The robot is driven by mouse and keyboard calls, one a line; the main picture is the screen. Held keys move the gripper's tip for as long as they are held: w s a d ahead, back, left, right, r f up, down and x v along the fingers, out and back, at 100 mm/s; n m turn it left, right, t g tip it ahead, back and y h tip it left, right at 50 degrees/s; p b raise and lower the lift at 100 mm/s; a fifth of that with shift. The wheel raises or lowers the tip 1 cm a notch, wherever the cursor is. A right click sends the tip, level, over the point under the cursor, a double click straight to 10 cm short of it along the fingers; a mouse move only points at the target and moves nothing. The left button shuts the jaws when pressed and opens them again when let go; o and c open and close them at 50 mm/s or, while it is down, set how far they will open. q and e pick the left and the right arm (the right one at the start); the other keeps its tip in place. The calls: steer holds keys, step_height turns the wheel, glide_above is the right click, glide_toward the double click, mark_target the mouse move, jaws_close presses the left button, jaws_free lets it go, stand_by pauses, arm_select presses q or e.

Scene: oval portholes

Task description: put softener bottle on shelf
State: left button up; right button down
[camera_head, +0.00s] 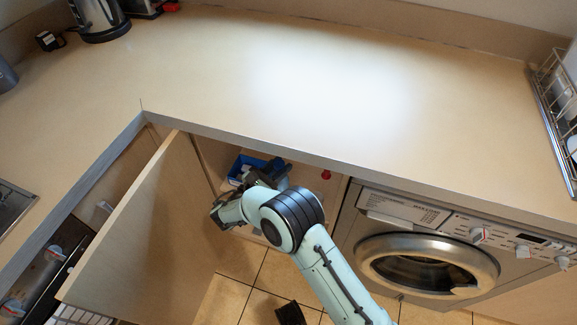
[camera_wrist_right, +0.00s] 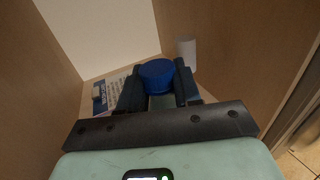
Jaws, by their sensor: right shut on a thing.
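My right gripper (camera_head: 262,180) reaches into the open cupboard under the counter. In the right wrist view its fingers (camera_wrist_right: 160,90) are shut on the softener bottle, whose blue cap (camera_wrist_right: 157,74) shows between them. The bottle's body is mostly hidden below the cap by the fingers and the gripper body. The cupboard's shelf (camera_wrist_right: 205,93) shows behind the gripper. I cannot tell whether the bottle touches the shelf. My left gripper is not in view.
The open cupboard door (camera_head: 150,240) stands left of my arm. A blue box (camera_head: 243,165), a small red item (camera_head: 326,174), a white cylinder (camera_wrist_right: 187,52) and a labelled pack (camera_wrist_right: 108,92) are inside. The washing machine (camera_head: 425,250) is at right; the counter (camera_head: 300,90) overhangs.

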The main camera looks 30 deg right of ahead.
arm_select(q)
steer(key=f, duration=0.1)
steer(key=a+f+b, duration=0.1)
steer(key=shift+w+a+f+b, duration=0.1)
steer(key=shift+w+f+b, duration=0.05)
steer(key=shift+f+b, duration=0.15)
arm_select(e)
steer(key=d+f, duration=0.1)
steer(key=w+d+f, duration=0.1)
steer(key=d+f, duration=0.1)
steer(key=d, duration=0.1)
steer(key=shift+w+d+f, duration=0.1)
steer(key=shift+w+f, duration=0.05)
steer(key=shift+w, duration=0.1)
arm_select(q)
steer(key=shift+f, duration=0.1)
arm_select(e)
steer(key=shift+f, duration=0.1)
steer(key=shift+f, duration=0.1)
steer(key=c, duration=0.8)
jaws_free()
